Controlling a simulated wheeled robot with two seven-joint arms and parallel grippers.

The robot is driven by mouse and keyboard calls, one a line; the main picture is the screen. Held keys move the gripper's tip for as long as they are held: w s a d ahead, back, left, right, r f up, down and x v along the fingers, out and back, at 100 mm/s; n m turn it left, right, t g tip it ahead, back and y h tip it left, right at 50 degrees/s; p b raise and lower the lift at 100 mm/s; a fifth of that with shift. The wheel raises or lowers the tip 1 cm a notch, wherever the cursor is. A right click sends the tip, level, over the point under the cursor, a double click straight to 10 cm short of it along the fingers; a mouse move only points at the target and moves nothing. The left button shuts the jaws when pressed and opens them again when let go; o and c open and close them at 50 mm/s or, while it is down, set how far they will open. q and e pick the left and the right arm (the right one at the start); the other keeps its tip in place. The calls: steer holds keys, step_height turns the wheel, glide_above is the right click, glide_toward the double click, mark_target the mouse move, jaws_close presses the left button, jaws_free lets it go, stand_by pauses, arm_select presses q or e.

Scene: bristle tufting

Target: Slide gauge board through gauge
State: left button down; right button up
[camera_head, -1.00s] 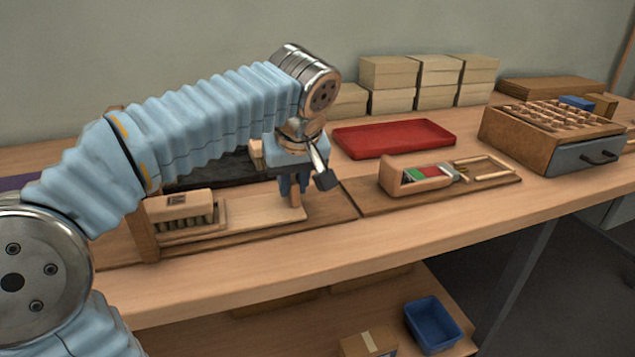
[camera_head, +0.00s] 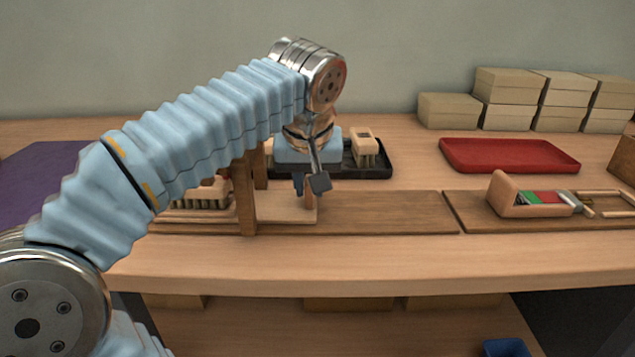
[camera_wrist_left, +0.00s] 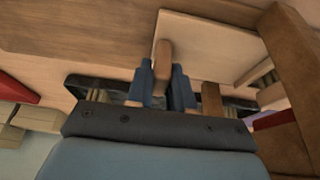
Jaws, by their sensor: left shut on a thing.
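The pale gauge board (camera_head: 283,209) lies flat on a brown wooden base. Its small upright handle is at the right end and also shows in the wrist view (camera_wrist_left: 164,58). My left gripper (camera_head: 299,185) is shut on this handle; in the wrist view its blue fingers (camera_wrist_left: 164,85) stand either side of it. The wooden gauge (camera_head: 246,195) has two uprights, left of my gripper, with the board running between them. A brush (camera_head: 205,195) with bristles down is left of the front upright, partly hidden by my arm. My right gripper is not in view.
A black tray (camera_head: 383,170) with a brush block (camera_head: 364,148) sits behind my gripper. A red tray (camera_head: 510,155), stacked pale blocks (camera_head: 508,85) and a wooden holder (camera_head: 515,198) are to the right. A purple mat (camera_head: 45,170) is at left. The base right of the board is bare.

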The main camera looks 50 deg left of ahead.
arm_select(q)
steer(key=c, duration=1.1)
jaws_free()
steer(key=shift+r, duration=0.15)
steer(key=p+v, duration=0.3)
steer(key=v, duration=1)
steer(key=shift+s+d+r, duration=0.1)
steer(key=shift+s+r, duration=0.05)
steer(key=shift+r, duration=0.1)
steer(key=shift+c, duration=0.3)
